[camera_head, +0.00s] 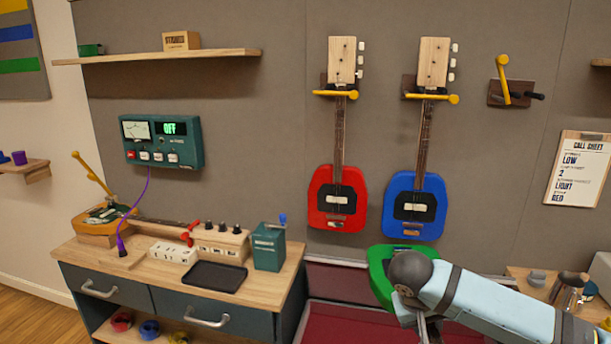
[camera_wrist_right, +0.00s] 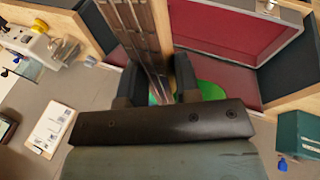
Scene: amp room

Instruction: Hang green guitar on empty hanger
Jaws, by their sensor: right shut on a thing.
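The green guitar (camera_head: 382,272) is low in front of the wall in the head view, its body partly hidden behind my right arm. In the right wrist view, its neck (camera_wrist_right: 135,30) runs between the fingers of my right gripper (camera_wrist_right: 158,82), which is shut on it; green of the body (camera_wrist_right: 211,91) shows just beyond. The empty hanger (camera_head: 512,94), a brown plate with dark prongs and a raised yellow bar, is on the wall at upper right. My left gripper is out of view.
A red guitar (camera_head: 323,199) and a blue guitar (camera_head: 431,202) hang left of the empty hanger, yellow bars across their necks. A clipboard (camera_head: 578,168) is on the wall at right. A workbench (camera_head: 275,286) with boxes and another guitar stands left.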

